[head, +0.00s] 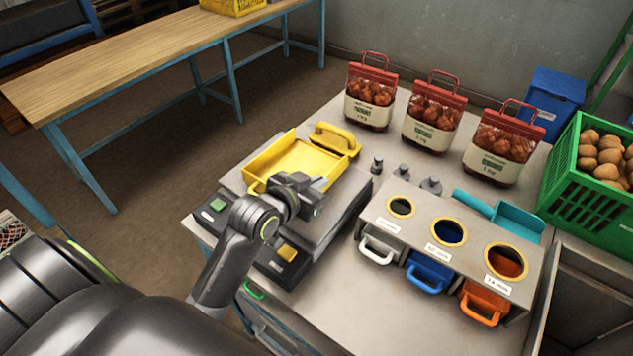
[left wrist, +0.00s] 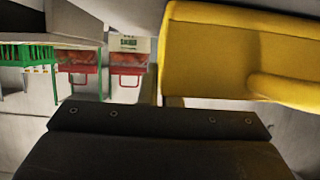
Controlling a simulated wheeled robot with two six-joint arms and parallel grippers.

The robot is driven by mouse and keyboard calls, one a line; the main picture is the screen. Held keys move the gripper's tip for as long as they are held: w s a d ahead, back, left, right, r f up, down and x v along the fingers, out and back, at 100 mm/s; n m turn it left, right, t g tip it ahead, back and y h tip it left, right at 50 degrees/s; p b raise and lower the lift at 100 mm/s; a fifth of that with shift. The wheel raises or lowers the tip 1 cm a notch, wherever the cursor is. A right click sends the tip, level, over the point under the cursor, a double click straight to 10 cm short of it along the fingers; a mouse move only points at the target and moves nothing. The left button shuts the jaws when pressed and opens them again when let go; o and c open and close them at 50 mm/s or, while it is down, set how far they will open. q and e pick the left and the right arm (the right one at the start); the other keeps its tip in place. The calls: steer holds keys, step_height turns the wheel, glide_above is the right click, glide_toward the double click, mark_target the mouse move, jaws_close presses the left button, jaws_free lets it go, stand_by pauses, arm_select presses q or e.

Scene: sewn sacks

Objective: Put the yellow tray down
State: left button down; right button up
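The yellow tray (head: 287,158) is over the dark scale-like device (head: 335,225) at the left of the worktop. Whether it rests on it or is held just above is not clear. In the left wrist view, a yellow surface of the tray (left wrist: 235,45) fills the upper right, very close to the dark gripper body. The fingertips are hidden, so their opening and any grip do not show. My right gripper is not in view.
Small dark weights (head: 377,165) stand right of the device. A grey stand (head: 455,240) with three round holes and coloured drawers is to the right. Several red-topped sacks (head: 432,112) stand behind. A green crate (head: 578,190) and a teal scoop (head: 515,218) are at right.

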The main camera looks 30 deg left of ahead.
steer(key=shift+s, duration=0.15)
arm_select(q)
steer(key=shift+f, duration=0.15)
steer(key=c, duration=1.6)
jaws_free()
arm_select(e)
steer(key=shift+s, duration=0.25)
arm_select(q)
steer(key=b+v, duration=0.1)
steer(key=v, duration=0.8)
steer(key=p+v, duration=0.2)
steer(key=v, duration=0.1)
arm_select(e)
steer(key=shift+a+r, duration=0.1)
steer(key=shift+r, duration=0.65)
